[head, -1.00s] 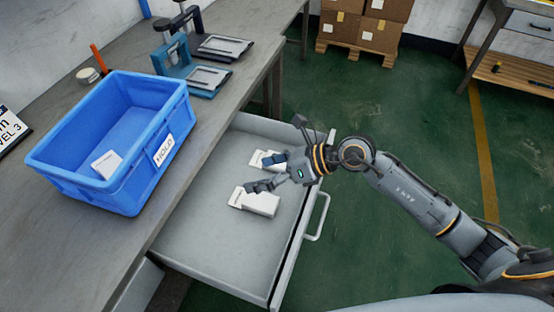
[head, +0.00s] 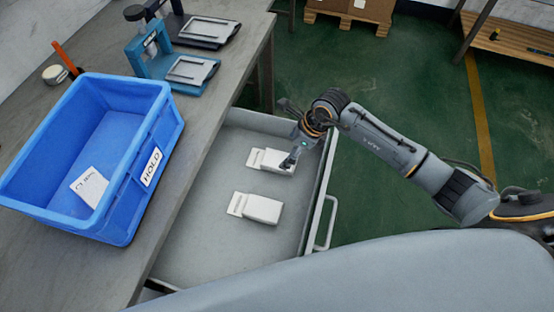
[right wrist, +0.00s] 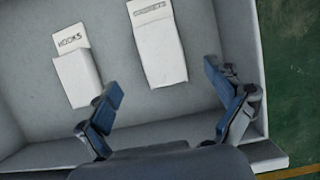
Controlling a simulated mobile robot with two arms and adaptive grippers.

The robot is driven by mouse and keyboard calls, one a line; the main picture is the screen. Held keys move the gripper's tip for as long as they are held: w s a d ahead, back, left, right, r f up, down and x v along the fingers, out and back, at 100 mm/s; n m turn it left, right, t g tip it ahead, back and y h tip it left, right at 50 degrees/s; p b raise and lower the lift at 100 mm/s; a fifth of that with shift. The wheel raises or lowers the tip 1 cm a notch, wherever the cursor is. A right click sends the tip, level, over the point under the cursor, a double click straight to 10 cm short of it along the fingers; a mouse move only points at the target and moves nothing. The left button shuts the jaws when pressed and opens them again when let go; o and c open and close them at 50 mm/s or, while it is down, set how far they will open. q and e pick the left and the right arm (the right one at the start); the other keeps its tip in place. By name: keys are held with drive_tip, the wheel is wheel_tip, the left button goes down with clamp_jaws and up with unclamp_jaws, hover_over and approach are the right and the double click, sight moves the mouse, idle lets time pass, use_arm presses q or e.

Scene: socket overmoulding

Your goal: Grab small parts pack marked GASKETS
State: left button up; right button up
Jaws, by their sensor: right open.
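Two white small parts packs lie flat in the open grey drawer. The far pack (head: 270,161) is the right one in the right wrist view (right wrist: 160,50); its label is blurred but looks like GASKETS. The near pack (head: 256,208), left in the right wrist view (right wrist: 77,75), reads HOOKS. My right gripper (head: 289,160) is over the body end of the far pack. In the right wrist view its open fingers (right wrist: 160,95) are spread wide, with that pack ahead between them and nothing held. My left gripper is out of view.
The drawer (head: 195,245) has raised walls and a front handle (head: 328,225). A blue bin (head: 125,205) labelled HOLD stands on the workbench (head: 215,105), with a white labelled item (head: 89,187) inside. Teal (head: 165,70) and dark (head: 205,30) bench devices stand behind it.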

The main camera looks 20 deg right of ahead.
sight(279, 159)
drive_tip(key=shift+w+a+f, duration=0.15)
drive_tip(key=shift+a+f, duration=0.05)
drive_tip(key=shift+f, duration=0.4)
drive_tip(key=shift+x, duration=1)
drive_tip(key=x, duration=0.2)
drive_tip(key=shift+w+a+f, duration=0.2)
drive_tip(key=shift+a+f, duration=0.1)
drive_tip(key=shift+w+a+f, duration=0.1)
drive_tip(key=shift+f, duration=0.3)
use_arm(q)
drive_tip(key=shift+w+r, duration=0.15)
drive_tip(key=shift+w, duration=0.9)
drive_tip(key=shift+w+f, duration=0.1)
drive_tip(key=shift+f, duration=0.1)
use_arm(e)
drive_tip(key=shift+f, duration=0.25)
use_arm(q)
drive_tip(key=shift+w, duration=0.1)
